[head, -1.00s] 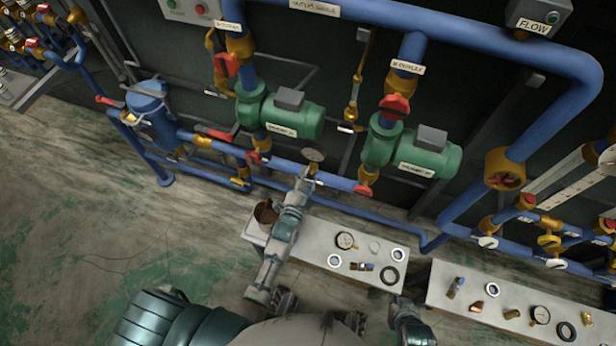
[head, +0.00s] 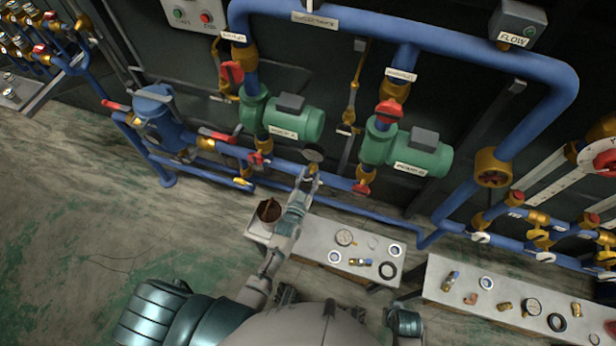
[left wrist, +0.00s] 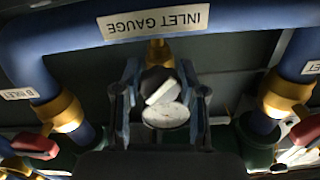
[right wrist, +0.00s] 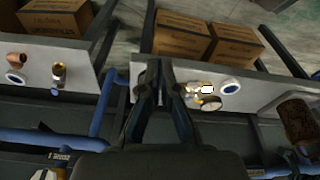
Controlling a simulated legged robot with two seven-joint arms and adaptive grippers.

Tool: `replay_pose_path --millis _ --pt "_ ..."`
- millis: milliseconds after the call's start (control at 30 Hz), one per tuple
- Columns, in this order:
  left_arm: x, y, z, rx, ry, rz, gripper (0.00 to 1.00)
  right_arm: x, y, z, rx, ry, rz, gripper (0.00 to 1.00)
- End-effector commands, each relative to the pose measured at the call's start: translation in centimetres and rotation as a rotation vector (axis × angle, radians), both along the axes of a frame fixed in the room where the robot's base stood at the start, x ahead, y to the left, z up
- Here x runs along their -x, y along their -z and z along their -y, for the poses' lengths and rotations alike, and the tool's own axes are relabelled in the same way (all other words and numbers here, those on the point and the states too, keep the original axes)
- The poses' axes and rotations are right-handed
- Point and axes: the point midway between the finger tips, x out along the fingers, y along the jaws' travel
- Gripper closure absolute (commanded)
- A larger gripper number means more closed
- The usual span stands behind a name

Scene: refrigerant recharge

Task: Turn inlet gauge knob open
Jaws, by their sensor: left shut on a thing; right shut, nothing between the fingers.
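The inlet gauge knob (left wrist: 160,86), black and white, sits below the pipe with the INLET GAUGE label (left wrist: 153,22) in the left wrist view. A round white gauge face (left wrist: 166,116) shows just below it. My left gripper (left wrist: 160,95) has one finger on each side of the knob and is shut on it. In the head view my left gripper (head: 311,176) is at the lower blue pipe, just below the small round gauge (head: 313,152); the knob is too small to tell there. My right gripper (right wrist: 159,82) is shut and empty in the right wrist view, above the bench's edge.
Two green pumps (head: 296,123) (head: 420,158) stand on the blue pipes with red-handled valves. A second bench (head: 450,297) holds loose fittings.

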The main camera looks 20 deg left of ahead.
Motion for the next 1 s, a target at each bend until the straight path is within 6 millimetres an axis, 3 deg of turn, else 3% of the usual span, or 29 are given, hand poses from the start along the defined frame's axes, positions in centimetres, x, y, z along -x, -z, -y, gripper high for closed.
replay_pose_path --millis 33,600,1000 --pt "-0.2 -0.8 0.3 0.045 0.005 0.011 0.94 0.0 0.3 0.0 0.000 0.000 -0.002 1.00" --pt "-0.3 -0.9 0.0 0.551 0.002 -0.001 0.94 0.1 3.0 -0.2 0.002 -0.003 -0.011 1.00" --pt "-0.4 -0.9 -0.2 0.735 0.001 -0.004 0.94 0.1 3.3 -0.2 0.001 -0.003 -0.010 1.00"
